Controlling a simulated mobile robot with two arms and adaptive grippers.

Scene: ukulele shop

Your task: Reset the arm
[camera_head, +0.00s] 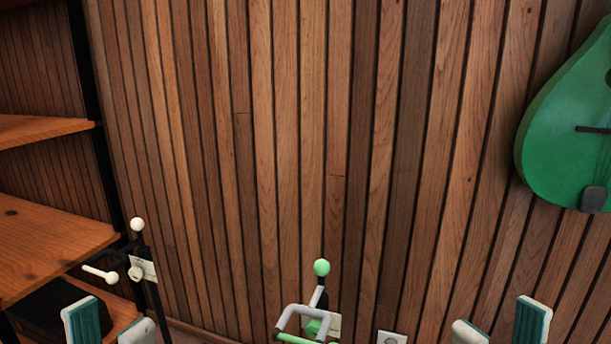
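My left gripper (112,328) is at the bottom left edge of the head view. Its two pale fingertips with teal pads stand apart, with nothing seen between them. My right gripper (502,328) is at the bottom right edge. Its fingertips are also apart, with nothing seen between them. Only the tips of both grippers show; the rest of both arms is below the picture.
A wooden shelf unit (50,240) stands at the left. A stand with white knobs (137,224) is beside it. A stand with a green knob (321,267) is at bottom centre. A green ukulele (565,135) hangs at right on the wood-slat wall (300,130).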

